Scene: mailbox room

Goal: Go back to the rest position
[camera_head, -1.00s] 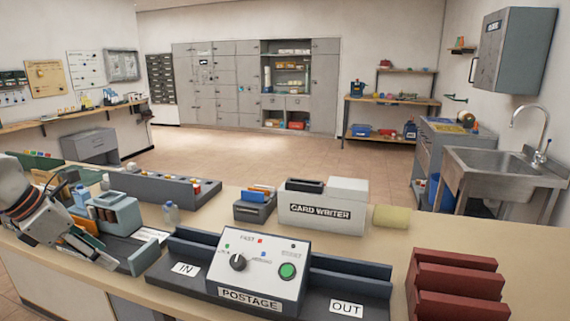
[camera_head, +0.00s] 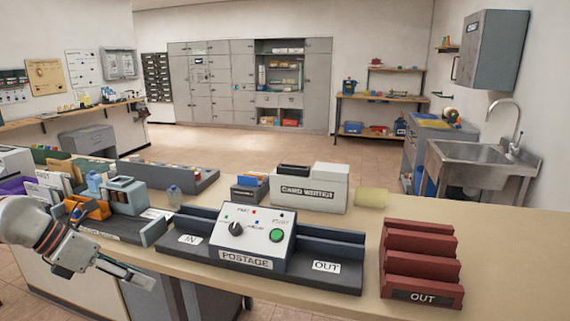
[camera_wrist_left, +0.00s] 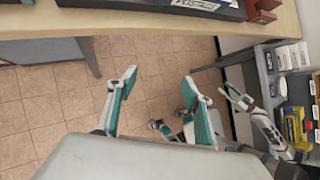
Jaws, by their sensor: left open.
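My left gripper (camera_head: 136,277) is at the lower left of the head view, in front of the counter's near edge. It is open and empty; in the left wrist view its teal-padded fingers (camera_wrist_left: 160,82) stand apart with bare floor tiles behind them. An arm that looks like my right one shows at the right of the left wrist view, with its gripper (camera_wrist_left: 235,97) small and partly hidden, so its jaws are unclear. No right gripper shows in the head view.
A sink (camera_head: 478,160) stands at the right. Open floor (camera_head: 240,148) lies beyond the counter.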

